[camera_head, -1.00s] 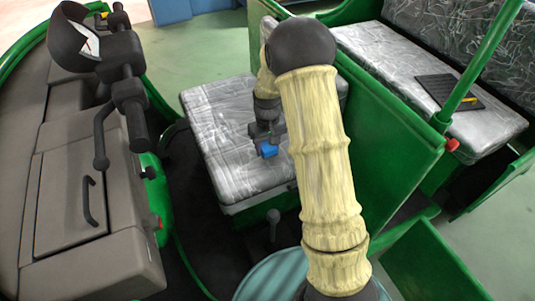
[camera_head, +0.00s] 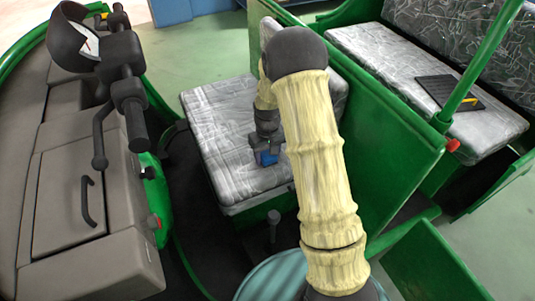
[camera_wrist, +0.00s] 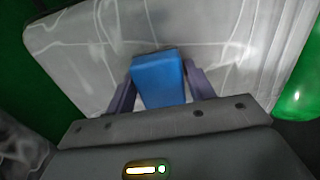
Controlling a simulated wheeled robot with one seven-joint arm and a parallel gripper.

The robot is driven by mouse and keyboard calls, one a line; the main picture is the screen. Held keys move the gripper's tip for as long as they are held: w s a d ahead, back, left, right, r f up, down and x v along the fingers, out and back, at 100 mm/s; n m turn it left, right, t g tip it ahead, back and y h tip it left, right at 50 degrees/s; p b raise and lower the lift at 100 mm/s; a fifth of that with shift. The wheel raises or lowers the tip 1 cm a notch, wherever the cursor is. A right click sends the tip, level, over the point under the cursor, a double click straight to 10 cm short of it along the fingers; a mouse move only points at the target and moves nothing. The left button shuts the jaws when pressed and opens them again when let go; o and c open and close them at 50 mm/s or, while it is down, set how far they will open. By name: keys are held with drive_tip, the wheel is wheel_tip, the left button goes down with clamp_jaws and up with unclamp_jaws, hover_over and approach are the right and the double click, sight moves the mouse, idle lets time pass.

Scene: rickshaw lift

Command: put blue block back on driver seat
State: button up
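The blue block (camera_head: 266,158) is at the right front part of the driver seat (camera_head: 222,128), a pad with a crinkled grey-white cover. My gripper (camera_head: 267,151) points down over the seat with the block at its fingertips. In the wrist view, the block (camera_wrist: 160,78) lies between the two dark fingers, which come up to its left and right sides, so my gripper (camera_wrist: 160,82) looks shut on it. The seat cover (camera_wrist: 75,50) fills the view behind the block. I cannot tell whether the block's underside touches the seat.
The handlebar (camera_head: 132,100) and grey front console (camera_head: 75,190) are on the left. A green partition (camera_head: 385,140) stands right of the driver seat. Behind it, the rear bench (camera_head: 400,65) holds a black clipboard (camera_head: 448,92). A small lever (camera_head: 273,222) rises in front of the seat.

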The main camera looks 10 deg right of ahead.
sight(267, 153)
drive_tip(key=shift+o, duration=1.1)
wheel_tip(267, 153, up, 12)
drive_tip(key=p, duration=0.1)
drive_tip(key=shift+r, duration=0.15)
drive_tip(key=s+r+m+t, duration=0.2)
drive_tip(key=s+r, duration=0.2)
drive_tip(key=s, duration=1.6)
drive_tip(key=shift+r+t, duration=0.2)
drive_tip(key=shift+t, duration=0.1)
